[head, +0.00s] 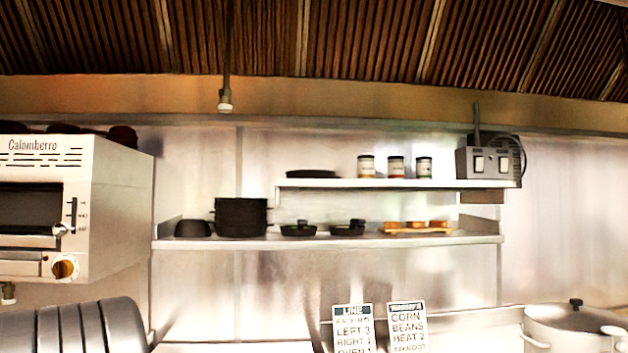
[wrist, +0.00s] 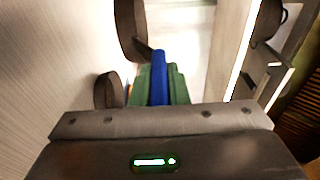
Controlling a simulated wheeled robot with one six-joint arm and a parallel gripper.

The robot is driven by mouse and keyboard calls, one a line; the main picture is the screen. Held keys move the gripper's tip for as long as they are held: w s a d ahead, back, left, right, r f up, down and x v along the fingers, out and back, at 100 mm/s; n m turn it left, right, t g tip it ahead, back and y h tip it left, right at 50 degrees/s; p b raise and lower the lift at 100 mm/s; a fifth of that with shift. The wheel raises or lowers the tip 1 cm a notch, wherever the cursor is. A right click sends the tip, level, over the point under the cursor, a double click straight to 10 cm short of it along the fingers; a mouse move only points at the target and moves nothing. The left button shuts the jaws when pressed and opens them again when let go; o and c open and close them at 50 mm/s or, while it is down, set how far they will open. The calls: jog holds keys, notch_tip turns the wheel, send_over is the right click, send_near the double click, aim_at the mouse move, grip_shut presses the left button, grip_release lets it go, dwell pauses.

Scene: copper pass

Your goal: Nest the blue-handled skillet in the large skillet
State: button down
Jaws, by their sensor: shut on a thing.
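In the wrist view my gripper (wrist: 160,92) has its green fingers closed on either side of a blue handle (wrist: 159,68). This is the handle of the blue-handled skillet, and its far end reaches a dark round pan shape (wrist: 129,28) at the top. Most of the pan is cut off or hard to make out. A second dark rounded shape (wrist: 108,90) shows left of the fingers; I cannot tell what it is. My gripper and the blue handle are not in the head view. I cannot pick out the large skillet for sure in either view.
In the head view a steel wall shelf (head: 330,241) holds stacked black pots (head: 241,218), small dark pans (head: 298,230) and a wooden board (head: 415,231). An upper shelf (head: 400,183) holds a flat dark pan (head: 311,174) and cans. An oven (head: 120,200) stands left, a lidded pot (head: 575,325) lower right.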

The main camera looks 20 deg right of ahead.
jog(key=shift+r, duration=0.1)
notch_tip(320, 180, up, 5)
jog(key=p, duration=0.4)
jog(key=shift+p, duration=0.4)
jog(key=shift+f, duration=0.2)
